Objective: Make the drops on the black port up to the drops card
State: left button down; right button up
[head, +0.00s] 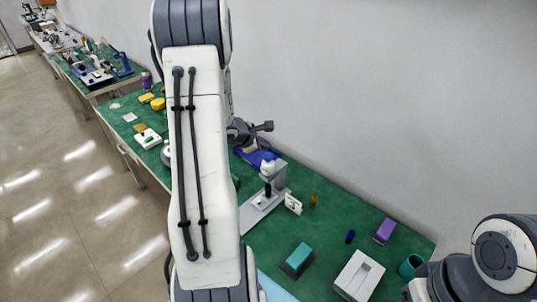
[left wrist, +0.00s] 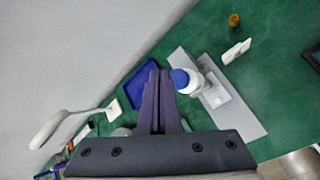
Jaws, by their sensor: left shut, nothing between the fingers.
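My left gripper (head: 262,127) is shut and empty, held in the air above the blue tray near the wall. In the left wrist view its dark fingers (left wrist: 157,98) are together, beside a white, blue-topped part (left wrist: 186,81) of the pump stand. The grey pump stand (head: 279,180) stands on the green bench, with a dark part (head: 268,190) low at its front that may be the black port. My right gripper is out of view.
An amber vial (head: 313,200) and blue tray (left wrist: 130,88) are near the stand. A teal block (head: 299,257), white slotted box (head: 362,273), purple box (head: 385,231), blue piece (head: 350,237) and teal cup (head: 410,265) lie right. My left arm hides the middle.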

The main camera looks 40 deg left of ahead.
aim_at(265, 157)
pick_arm(q)
notch_tip(265, 157, up, 4)
jog(key=shift+r+p, duration=0.1)
jog(key=shift+p, duration=1)
jog(key=s+d+r+m+g+h+b, duration=0.1)
jog(key=d+r+m+g+h, duration=0.15)
jog(key=d+m, duration=0.8)
jog(key=s+d+r+m+g+h+b, duration=0.1)
jog(key=d+m+h, duration=0.25)
jog(key=d, duration=1.45)
jog(key=s+d+m+g+b, duration=0.1)
jog(key=s+d+m+g, duration=0.3)
jog(key=s+d+m, duration=0.35)
jog(key=s+d+f+m+g+y+b, duration=0.1)
jog(key=s+m+y, duration=0.1)
jog(key=s+m, duration=0.4)
jog(key=s+d+m+y+b, duration=0.1)
jog(key=s+m+y, duration=0.1)
jog(key=s+m, duration=0.5)
jog(key=s, duration=0.4)
jog(key=shift+d+f+g+y, duration=0.25)
jog(key=shift+f+g+y, duration=0.1)
jog(key=shift+y, duration=0.05)
